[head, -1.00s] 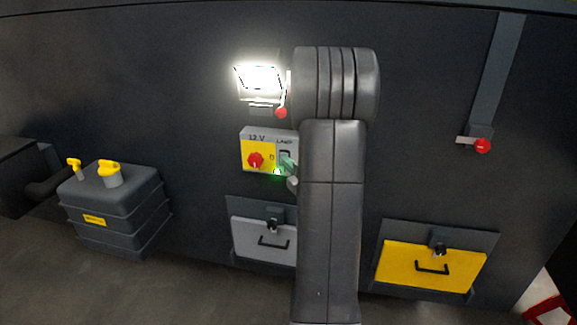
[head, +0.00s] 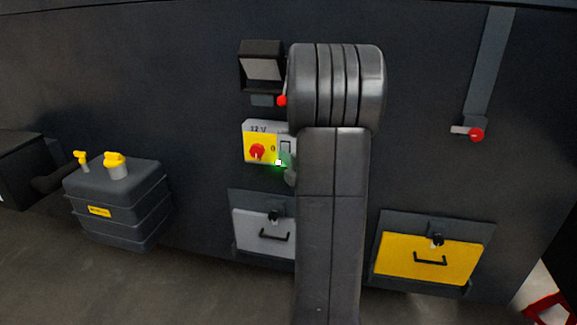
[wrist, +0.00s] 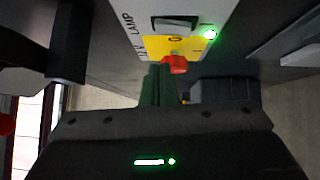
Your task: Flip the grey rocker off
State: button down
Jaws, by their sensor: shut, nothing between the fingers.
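The grey rocker (head: 286,147) sits in the right, white part of the switch panel (head: 262,127), under the lamp lettering. In the wrist view the rocker (wrist: 175,25) shows near the top in a dark frame. The work lamp (head: 262,67) above the panel is dark. My gripper (wrist: 159,72) is shut and empty, its greenish fingers pointing towards the panel, below the rocker in the wrist view. I cannot tell whether they touch anything. In the head view my arm hides the panel's right edge and most of the gripper.
A red rotary knob (head: 257,151) on a yellow plate is close to the fingers. A green light (wrist: 210,33) glows beside the rocker. A grey drawer (head: 262,235), a yellow drawer (head: 428,262), a red-tipped lever (head: 476,134) and a dark tank (head: 115,200) are around.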

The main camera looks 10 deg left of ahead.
jog(key=b+v, duration=0.1)
jog(key=v, duration=0.9)
jog(key=shift+r+b, duration=0.3)
jog(key=shift+r, duration=0.4)
